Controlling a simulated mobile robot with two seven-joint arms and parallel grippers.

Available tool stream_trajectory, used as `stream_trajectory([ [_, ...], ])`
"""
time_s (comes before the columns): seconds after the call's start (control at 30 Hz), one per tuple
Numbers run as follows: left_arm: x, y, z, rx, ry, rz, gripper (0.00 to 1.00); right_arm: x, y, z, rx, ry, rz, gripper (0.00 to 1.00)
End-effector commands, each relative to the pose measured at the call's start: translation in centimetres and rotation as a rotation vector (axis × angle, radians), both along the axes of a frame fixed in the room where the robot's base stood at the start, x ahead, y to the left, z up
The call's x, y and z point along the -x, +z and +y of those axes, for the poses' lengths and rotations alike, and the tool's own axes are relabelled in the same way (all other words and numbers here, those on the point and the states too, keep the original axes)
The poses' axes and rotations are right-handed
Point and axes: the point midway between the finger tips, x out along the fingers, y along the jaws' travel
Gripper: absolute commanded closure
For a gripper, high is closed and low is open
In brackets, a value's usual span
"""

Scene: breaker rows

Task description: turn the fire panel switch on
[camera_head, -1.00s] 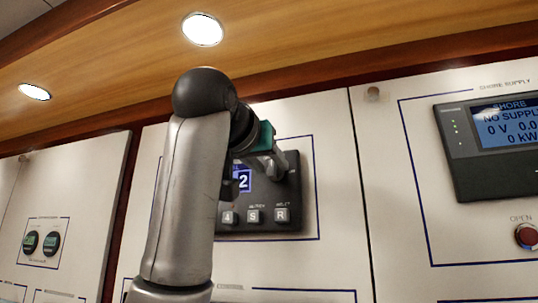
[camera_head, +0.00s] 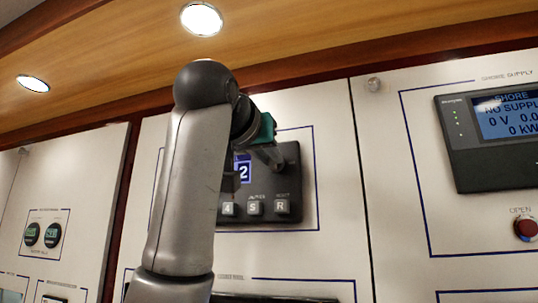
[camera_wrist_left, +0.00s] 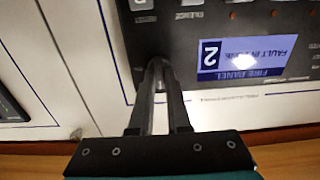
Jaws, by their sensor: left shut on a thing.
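The fire panel (camera_head: 290,190) is a dark unit on the white wall, with a small blue display (camera_head: 244,172) and a row of grey buttons. In the left wrist view it appears upside down, and its display (camera_wrist_left: 248,58) reads FIRE PANEL, with a 2. My left gripper (camera_wrist_left: 158,68) has its fingers close together at the panel's edge beside the display. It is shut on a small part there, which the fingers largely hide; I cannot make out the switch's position. In the head view my left gripper (camera_head: 272,156) reaches the panel's upper right part. My right gripper is out of view.
A shore supply display (camera_head: 505,120) and a red button (camera_head: 525,229) are on the right cabinet. Two small round gauges (camera_head: 42,235) are on the left cabinet. A wooden ceiling with round lamps (camera_head: 201,19) is above.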

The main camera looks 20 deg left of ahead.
Motion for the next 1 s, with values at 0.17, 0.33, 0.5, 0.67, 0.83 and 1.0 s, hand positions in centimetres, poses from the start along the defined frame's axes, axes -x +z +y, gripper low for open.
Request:
stream_trajectory([
  [0.17, 0.03, 0.05, 0.01, 0.0, 0.0, -0.001, 1.0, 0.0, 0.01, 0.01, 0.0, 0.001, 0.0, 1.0],
  [0.33, 0.04, 0.06, 0.02, -0.018, 0.001, -0.003, 1.0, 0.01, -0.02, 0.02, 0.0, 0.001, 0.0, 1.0],
  [0.5, 0.05, 0.07, 0.04, -0.084, 0.001, -0.005, 1.0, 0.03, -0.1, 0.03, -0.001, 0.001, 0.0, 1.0],
  [0.67, 0.06, 0.08, 0.02, -0.193, 0.002, -0.01, 1.0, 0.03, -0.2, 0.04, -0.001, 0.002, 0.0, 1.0],
  [0.83, 0.07, 0.12, -0.01, -0.346, 0.002, -0.016, 1.0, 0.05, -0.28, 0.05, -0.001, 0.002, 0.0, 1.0],
  [1.0, 0.1, 0.15, -0.08, -0.509, 0.002, -0.022, 1.0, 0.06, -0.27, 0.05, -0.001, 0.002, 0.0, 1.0],
])
